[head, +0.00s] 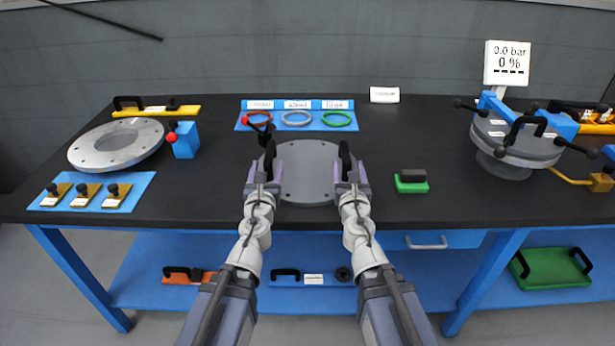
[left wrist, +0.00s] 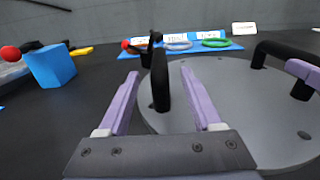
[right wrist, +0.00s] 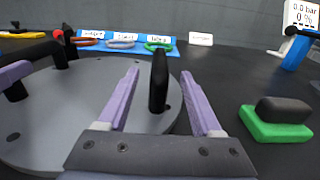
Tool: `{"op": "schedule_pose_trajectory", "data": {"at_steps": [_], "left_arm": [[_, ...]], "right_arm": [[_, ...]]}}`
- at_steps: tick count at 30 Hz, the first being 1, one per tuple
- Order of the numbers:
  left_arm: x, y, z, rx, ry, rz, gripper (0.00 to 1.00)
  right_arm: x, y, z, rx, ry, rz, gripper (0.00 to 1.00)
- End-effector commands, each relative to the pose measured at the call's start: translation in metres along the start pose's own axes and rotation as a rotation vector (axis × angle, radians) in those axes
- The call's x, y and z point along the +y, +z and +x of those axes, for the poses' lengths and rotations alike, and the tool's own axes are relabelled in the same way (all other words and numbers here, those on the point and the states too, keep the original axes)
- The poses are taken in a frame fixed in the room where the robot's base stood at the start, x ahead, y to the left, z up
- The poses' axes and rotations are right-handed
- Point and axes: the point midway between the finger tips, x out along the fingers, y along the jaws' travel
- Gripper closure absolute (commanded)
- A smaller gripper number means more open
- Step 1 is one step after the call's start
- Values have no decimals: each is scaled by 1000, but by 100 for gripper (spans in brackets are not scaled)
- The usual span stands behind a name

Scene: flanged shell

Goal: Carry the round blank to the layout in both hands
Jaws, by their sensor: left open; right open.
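The round blank (head: 308,175) is a flat grey disc with small holes and two upright black handles, lying on the black table in front of me. My left gripper (head: 264,172) is open at its left handle (left wrist: 160,80); in the left wrist view the handle stands between the two purple fingers, apart from both. My right gripper (head: 350,173) is open at the right handle (right wrist: 158,80), which stands between its fingers in the right wrist view. Which thing is the layout I cannot tell for sure.
A grey flange ring (head: 117,145) and a blue block (head: 185,140) are at left. A blue tray (head: 297,125) with coloured rings is behind the blank. A green-based block (head: 411,182) lies right. A clamped round shell (head: 515,140) stands far right.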

Motion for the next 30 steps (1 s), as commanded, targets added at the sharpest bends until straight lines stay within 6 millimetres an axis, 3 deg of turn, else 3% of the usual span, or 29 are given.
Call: {"op": "schedule_pose_trajectory", "data": {"at_steps": [14,30], "left_arm": [[0,1,6,0,0,5,34],[0,1,74,0,0,3,34]], "right_arm": [[0,1,5,0,2,-4,34],[1,1,73,0,2,-3,34]]}}
